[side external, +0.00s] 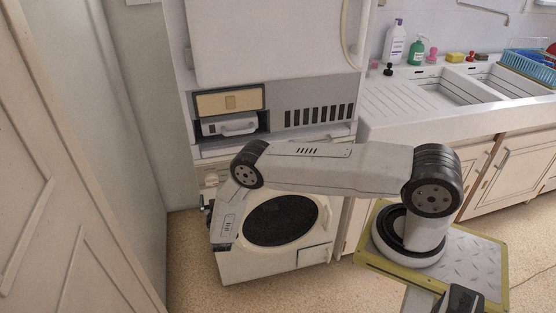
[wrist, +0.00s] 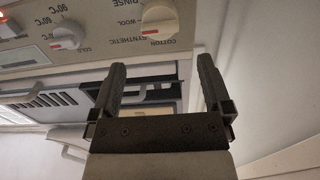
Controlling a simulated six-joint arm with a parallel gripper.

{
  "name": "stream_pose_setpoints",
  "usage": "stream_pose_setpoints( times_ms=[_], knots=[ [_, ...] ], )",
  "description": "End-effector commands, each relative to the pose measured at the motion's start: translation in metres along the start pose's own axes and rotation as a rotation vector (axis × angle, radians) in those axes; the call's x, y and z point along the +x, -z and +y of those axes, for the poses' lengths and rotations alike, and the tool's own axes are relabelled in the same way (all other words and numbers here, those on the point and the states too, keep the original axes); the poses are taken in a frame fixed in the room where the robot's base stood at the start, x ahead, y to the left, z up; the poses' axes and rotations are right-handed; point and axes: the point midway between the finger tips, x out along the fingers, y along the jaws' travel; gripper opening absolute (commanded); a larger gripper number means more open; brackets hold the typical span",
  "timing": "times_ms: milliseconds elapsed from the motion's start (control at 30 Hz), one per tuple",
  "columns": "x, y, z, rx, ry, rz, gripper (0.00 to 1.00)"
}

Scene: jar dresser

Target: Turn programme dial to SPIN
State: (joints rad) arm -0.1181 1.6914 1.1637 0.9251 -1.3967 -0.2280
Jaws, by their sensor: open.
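The programme dial (wrist: 158,18) is a white round knob at the top of the wrist view, cut off by the frame edge. The labels COTTON, SYNTHETIC, WOOL and RINSE show upside down around it; SPIN is not in sight. Its red mark sits on the side near COTTON and SYNTHETIC. My gripper (wrist: 162,68) is open and empty, its dark fingers pointing toward the panel, apart from the dial. In the side view my gripper (side external: 207,205) is small and partly hidden at the left front of the white washing machine (side external: 232,266).
A smaller temperature dial (wrist: 65,36) with a red mark sits left of the programme dial, and a red light (wrist: 5,15) lies further left. In the side view a tall white appliance (side external: 270,45) stands above the washer. A door (side external: 50,200) is at left.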

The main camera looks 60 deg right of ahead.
Motion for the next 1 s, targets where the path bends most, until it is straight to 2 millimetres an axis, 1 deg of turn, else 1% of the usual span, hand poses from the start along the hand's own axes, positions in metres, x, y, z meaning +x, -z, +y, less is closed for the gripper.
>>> stream_pose_setpoints(
  times_ms=[167,367,800,1000],
  knots=[
    [0.001,0.0,0.0,0.0,0.0,0.0,1.0],
    [0.009,0.0,0.0,0.002,0.001,0.0,1.0],
    [0.054,0.0,0.001,0.002,-0.001,0.0,1.0],
    [0.069,0.0,0.0,0.002,0.001,-0.001,1.0]
  ],
)
